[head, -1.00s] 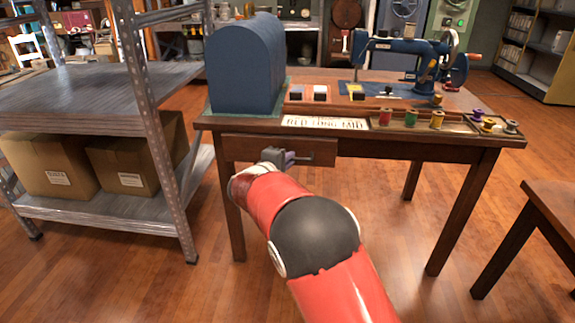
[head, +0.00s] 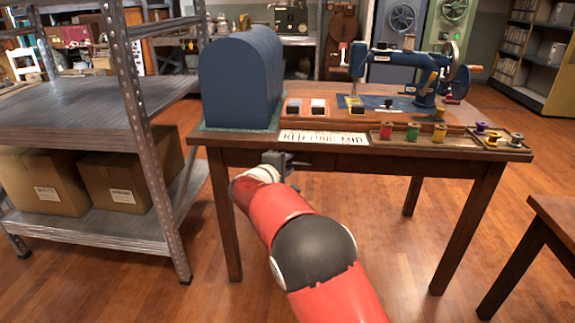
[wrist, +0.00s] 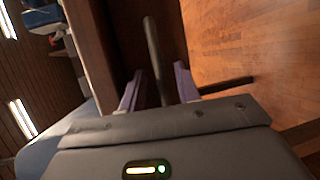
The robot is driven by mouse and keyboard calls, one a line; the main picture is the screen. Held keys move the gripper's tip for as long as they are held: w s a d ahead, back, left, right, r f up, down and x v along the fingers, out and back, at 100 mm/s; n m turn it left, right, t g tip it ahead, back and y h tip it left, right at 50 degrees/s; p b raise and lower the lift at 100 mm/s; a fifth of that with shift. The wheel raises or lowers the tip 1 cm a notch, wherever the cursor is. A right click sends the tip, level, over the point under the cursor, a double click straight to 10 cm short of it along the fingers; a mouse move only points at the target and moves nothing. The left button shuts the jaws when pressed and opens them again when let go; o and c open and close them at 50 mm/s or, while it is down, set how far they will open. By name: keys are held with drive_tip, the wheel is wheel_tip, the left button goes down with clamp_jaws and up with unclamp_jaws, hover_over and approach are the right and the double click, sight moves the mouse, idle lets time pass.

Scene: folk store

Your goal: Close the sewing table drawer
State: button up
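The wooden sewing table (head: 455,172) stands ahead in the head view. Its drawer front (head: 235,158) is under the left part of the tabletop and looks about flush with the table's front; a small gap could not be told. My gripper (head: 285,158) is at the drawer front and hides part of it. In the wrist view, my gripper's two purple fingers (wrist: 157,86) are apart, one on each side of the drawer's grey bar handle (wrist: 153,48). Gaps show between the fingers and the bar.
On the table are a blue domed box (head: 240,80), a blue sewing machine (head: 405,70), a sign (head: 322,138) and thread spools (head: 413,132). A metal shelf (head: 75,100) with cardboard boxes (head: 120,185) stands close at left. A wooden table (head: 550,215) is at right.

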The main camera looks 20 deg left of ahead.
drive_tip(key=shift+s, duration=0.1)
drive_tip(key=b+v, duration=0.1)
drive_tip(key=v, duration=0.6)
drive_tip(key=shift+s, duration=0.3)
drive_tip(key=shift+r, duration=0.1)
drive_tip(key=s+d+r+m+g+h, duration=0.1)
drive_tip(key=s+d+r+m+g, duration=0.15)
drive_tip(key=d, duration=0.85)
drive_tip(key=s+d+r+m+g+h, duration=0.1)
drive_tip(key=s+d+m+g, duration=0.15)
drive_tip(key=d, duration=0.85)
drive_tip(key=s+d+r+m+g+h, duration=0.1)
drive_tip(key=s+d+r+m+g, duration=0.2)
drive_tip(key=d, duration=0.7)
drive_tip(key=s+d+f+m+g+y, duration=0.2)
drive_tip(key=s+d+m, duration=0.3)
drive_tip(key=s+d, duration=0.6)
drive_tip(key=s+f+m+y+p, duration=0.1)
drive_tip(key=s+f+m+y, duration=0.2)
drive_tip(key=s, duration=1.1)
drive_tip(key=shift+s+f+m+y, duration=0.15)
drive_tip(key=shift+s+m+y, duration=0.15)
drive_tip(key=shift+m, duration=0.2)
